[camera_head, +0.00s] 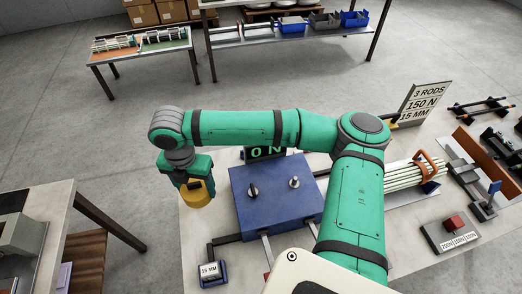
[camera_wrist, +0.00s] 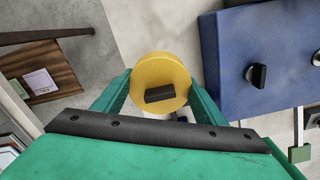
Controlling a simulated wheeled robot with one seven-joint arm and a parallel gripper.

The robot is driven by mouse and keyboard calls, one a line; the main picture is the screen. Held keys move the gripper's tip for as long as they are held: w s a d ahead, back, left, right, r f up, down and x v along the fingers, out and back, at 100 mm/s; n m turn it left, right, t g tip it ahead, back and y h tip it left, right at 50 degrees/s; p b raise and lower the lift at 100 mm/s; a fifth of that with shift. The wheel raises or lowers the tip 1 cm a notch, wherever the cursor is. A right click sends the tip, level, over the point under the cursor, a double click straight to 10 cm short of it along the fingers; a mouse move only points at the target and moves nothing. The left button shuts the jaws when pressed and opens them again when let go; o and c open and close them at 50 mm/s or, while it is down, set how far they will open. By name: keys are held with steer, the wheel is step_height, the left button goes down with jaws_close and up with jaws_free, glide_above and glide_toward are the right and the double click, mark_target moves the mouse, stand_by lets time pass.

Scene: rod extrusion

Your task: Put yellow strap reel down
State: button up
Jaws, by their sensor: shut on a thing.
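The yellow strap reel (camera_wrist: 160,72) is a round yellow disc with a dark block on its face. It sits between the two fingers of my gripper (camera_wrist: 158,95), which is shut on it. In the head view the reel (camera_head: 197,193) hangs under my gripper (camera_head: 194,180), over the left edge area of the workbench (camera_head: 205,222), left of the blue box. It appears to be held above the bench top. The exact gap below it cannot be told.
A blue box (camera_head: 275,195) with two knobs stands right of the reel, with a "0 N" display (camera_head: 265,152) behind it. A small "55 MM" gauge (camera_head: 210,272) is at the front. White rods (camera_head: 405,176) and a sign (camera_head: 425,103) are to the right. Bare bench lies left of the box.

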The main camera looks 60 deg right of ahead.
steer(key=shift+w, duration=0.15)
steer(key=shift+f, duration=0.15)
steer(key=f, duration=0.5)
steer(key=shift+s+a, duration=0.2)
steer(key=shift+s, duration=0.1)
steer(key=shift+d+f, duration=0.1)
steer(key=shift+f, duration=2.2)
steer(key=shift+f, duration=0.15)
steer(key=o, duration=1.3)
steer(key=shift+c, duration=0.2)
step_height(320, 180, up, 12)
steer(key=shift+r, duration=0.15)
